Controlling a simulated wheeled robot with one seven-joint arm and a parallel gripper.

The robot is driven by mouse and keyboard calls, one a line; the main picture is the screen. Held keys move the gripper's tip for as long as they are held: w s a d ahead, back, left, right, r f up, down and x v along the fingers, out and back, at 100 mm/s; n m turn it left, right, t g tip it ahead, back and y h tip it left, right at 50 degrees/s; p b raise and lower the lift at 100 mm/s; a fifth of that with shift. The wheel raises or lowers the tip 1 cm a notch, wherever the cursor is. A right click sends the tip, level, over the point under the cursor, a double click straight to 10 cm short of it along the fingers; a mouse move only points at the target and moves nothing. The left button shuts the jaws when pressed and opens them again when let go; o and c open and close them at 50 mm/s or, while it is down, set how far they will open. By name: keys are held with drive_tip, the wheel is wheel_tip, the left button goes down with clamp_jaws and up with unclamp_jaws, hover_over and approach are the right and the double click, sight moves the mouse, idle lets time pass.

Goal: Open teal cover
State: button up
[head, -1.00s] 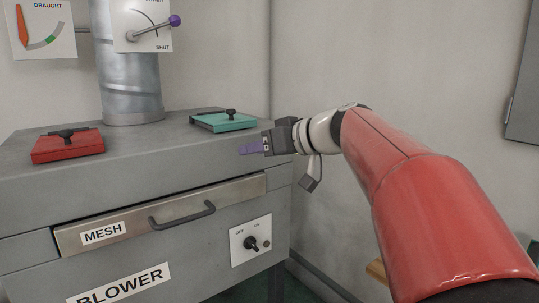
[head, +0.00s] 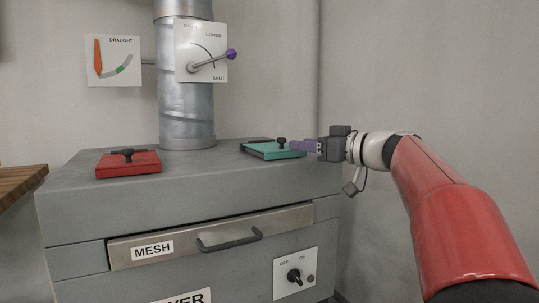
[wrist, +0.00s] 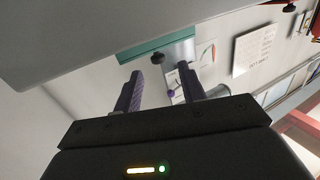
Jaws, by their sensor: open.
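The teal cover (head: 272,151) lies flat on the right part of the grey machine's top, with a black knob (head: 282,142) standing on it. In the wrist view the teal cover (wrist: 155,48) shows as a strip beyond my fingers, with its knob beside it. My gripper (head: 303,146), with purple fingers, is just right of the cover at about knob height. In the wrist view my gripper (wrist: 160,82) has its fingers spread with nothing between them. In the head view the fingertips overlap the cover's right end, and I cannot tell whether they touch it.
A red cover (head: 128,165) with a black handle lies on the left of the machine top (head: 215,176). A metal duct (head: 186,110) rises behind, carrying a damper plate with a purple-knobbed lever (head: 212,61). A MESH drawer (head: 180,249) and a switch panel (head: 283,272) are on the front.

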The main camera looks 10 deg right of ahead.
sight(273, 145)
drive_tip(key=x, duration=0.2)
drive_tip(key=p+x, duration=0.1)
drive_tip(key=x, duration=0.2)
drive_tip(key=r+x, duration=0.1)
drive_tip(key=x, duration=0.2)
drive_tip(key=shift+w+d+p, duration=0.15)
drive_tip(key=shift+d+p, duration=0.1)
drive_tip(key=shift+p, duration=0.1)
clamp_jaws()
